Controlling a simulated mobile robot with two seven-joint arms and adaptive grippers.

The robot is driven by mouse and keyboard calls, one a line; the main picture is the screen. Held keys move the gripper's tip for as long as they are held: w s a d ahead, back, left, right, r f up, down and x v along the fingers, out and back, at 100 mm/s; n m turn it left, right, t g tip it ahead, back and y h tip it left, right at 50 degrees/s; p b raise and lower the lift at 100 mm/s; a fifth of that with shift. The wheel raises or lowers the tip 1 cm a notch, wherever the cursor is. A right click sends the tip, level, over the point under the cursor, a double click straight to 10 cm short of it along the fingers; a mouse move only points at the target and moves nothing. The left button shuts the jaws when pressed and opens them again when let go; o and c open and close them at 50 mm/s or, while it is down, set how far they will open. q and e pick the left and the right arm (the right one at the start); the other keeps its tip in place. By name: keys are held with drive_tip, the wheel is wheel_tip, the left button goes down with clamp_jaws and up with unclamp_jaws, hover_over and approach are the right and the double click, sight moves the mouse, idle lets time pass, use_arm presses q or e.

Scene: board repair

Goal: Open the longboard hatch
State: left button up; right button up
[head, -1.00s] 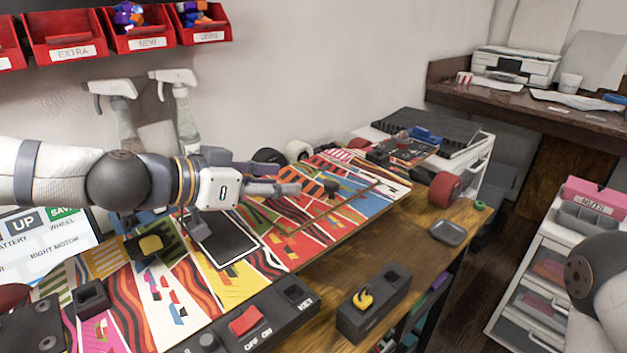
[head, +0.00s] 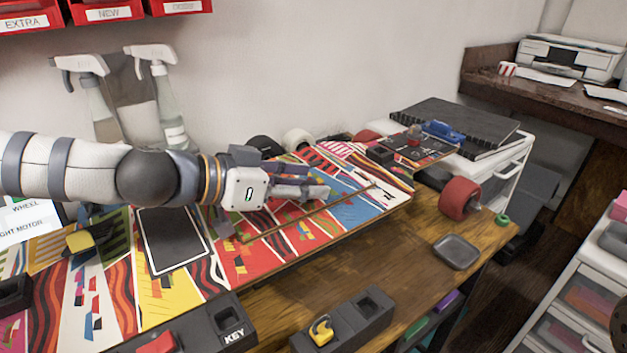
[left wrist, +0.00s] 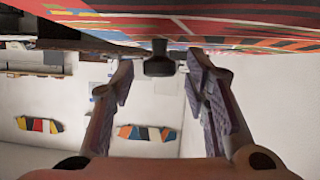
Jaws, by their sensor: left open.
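The longboard (head: 225,255) lies along the bench with a colourful striped deck. A thin brown seam (head: 300,215) crosses its red and blue part, which looks like the edge of the hatch (head: 345,178). My left gripper (head: 314,191) is low over this part, pointing right. In the left wrist view the gripper (left wrist: 160,76) is open, with a small dark knob (left wrist: 158,65) between or just beyond its fingertips. The knob looks attached to the deck surface; contact cannot be told. In the head view the fingers hide it. My right gripper is out of view.
A KEY box (head: 205,330) and a dark block with a yellow piece (head: 345,322) stand in front. A red wheel (head: 460,198) and grey dish (head: 456,252) are at right. Spray bottles (head: 160,95) stand behind.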

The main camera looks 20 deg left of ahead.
use_arm(q)
drive_tip(key=shift+s+a, duration=0.1)
clamp_jaws()
drive_tip(key=shift+r, duration=0.2)
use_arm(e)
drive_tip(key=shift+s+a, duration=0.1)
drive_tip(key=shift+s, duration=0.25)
